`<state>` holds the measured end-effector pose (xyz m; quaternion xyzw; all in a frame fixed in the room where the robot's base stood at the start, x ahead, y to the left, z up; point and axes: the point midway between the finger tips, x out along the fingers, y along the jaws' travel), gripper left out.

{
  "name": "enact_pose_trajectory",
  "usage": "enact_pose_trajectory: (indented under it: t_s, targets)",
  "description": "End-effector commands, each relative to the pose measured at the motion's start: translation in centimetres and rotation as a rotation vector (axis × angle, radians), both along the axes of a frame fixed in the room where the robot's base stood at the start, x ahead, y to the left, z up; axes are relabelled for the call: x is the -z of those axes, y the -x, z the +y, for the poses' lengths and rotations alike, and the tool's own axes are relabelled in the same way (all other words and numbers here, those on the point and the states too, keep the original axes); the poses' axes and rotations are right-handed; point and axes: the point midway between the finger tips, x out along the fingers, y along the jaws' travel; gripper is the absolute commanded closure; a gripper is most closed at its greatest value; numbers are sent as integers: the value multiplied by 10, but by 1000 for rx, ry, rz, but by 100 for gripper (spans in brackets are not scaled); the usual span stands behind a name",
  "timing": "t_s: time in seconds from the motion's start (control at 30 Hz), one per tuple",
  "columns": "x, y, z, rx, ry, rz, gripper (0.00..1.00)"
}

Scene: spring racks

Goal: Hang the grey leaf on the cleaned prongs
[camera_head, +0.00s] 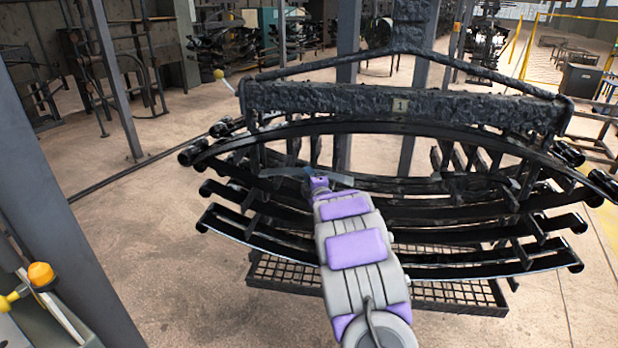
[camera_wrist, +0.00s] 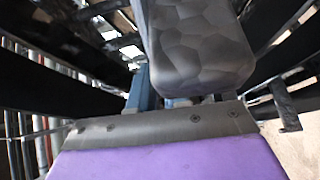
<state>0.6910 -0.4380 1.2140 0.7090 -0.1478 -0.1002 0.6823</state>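My gripper (camera_head: 318,180) is at the end of my purple and grey arm, in front of the hanging rack and among its black leaves (camera_head: 430,225). A thin bluish-grey strip (camera_head: 345,180) shows beside the gripper; I cannot tell whether it is the grey leaf or whether it is held. In the wrist view a dark grey faceted block (camera_wrist: 198,45) fills the upper middle, just beyond my wrist's purple edge, with blue parts (camera_wrist: 142,88) behind it. Whether the fingers are closed on it is unclear. Short dark prong-like bars (camera_head: 470,157) stand inside the rack; their surfaces are too dark to judge.
A mesh platform (camera_head: 450,296) lies under the leaves. A grey post (camera_head: 62,190) stands at the left, near an orange-topped fitting (camera_head: 40,274). The floor (camera_head: 170,230) left of the rack is clear.

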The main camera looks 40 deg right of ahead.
Motion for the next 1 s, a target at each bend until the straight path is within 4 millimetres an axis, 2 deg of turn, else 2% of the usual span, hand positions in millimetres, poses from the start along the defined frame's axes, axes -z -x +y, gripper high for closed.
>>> enact_pose_trajectory:
  t_s: [0.03, 0.27, 0.67, 1.0]
  targets:
    - [-2, 0, 0, 0, 1, -3, 81]
    - [0, -1, -1, 0, 0, 0, 59]
    - [2, 5, 1, 1, -1, 4, 58]
    - [5, 48, 17, 2, -2, 6, 58]
